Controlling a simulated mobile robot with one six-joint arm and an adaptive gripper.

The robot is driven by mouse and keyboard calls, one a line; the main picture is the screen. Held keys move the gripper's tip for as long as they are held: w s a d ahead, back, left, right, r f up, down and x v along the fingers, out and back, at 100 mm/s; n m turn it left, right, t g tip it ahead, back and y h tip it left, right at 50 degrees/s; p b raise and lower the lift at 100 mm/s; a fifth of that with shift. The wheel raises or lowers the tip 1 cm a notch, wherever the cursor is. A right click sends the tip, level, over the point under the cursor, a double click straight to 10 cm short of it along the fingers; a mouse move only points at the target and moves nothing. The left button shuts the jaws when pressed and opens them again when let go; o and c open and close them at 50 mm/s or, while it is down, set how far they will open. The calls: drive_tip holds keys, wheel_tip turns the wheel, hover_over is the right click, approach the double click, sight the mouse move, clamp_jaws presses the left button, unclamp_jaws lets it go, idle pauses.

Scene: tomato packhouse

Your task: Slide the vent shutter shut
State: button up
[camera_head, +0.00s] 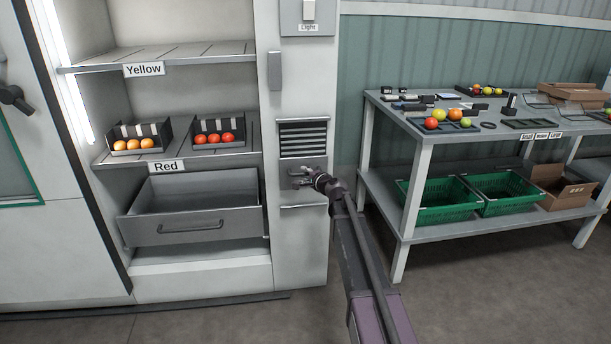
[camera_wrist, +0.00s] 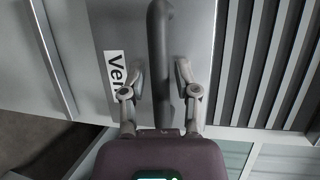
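The vent's dark slatted opening (camera_head: 303,138) is uncovered on the narrow cabinet panel, and its slats (camera_wrist: 268,60) fill the right of the wrist view. The flat grey shutter plate (camera_head: 313,197) sits just below the slats. In the wrist view the plate (camera_wrist: 198,30) carries a dark bar handle (camera_wrist: 160,45) and a partly hidden label starting "Ve". My gripper (camera_head: 303,176) is at the plate. In the wrist view its two fingers (camera_wrist: 160,78) stand on either side of the handle, with narrow gaps visible, so it looks open around the bar.
Left of the vent are shelves (camera_head: 185,55) with tomato boxes and a pulled-out drawer (camera_head: 195,222). A light switch (camera_head: 308,12) is above. To the right stands a table (camera_head: 385,103) with tomatoes and green crates (camera_head: 437,212). Floor between is clear.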

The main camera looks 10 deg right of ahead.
clamp_jaws()
drive_tip(key=shift+r, duration=0.1)
drive_tip(key=r+p, duration=1.3)
drive_tip(key=shift+w+r+p, duration=0.1)
drive_tip(key=shift+w+p, duration=0.1)
drive_tip(key=shift+p, duration=0.1)
drive_tip(key=o, duration=0.5)
unclamp_jaws()
drive_tip(key=shift+s+r, duration=0.1)
drive_tip(key=shift+r, duration=0.05)
drive_tip(key=shift+s+f, duration=0.1)
drive_tip(key=shift+f, duration=0.15)
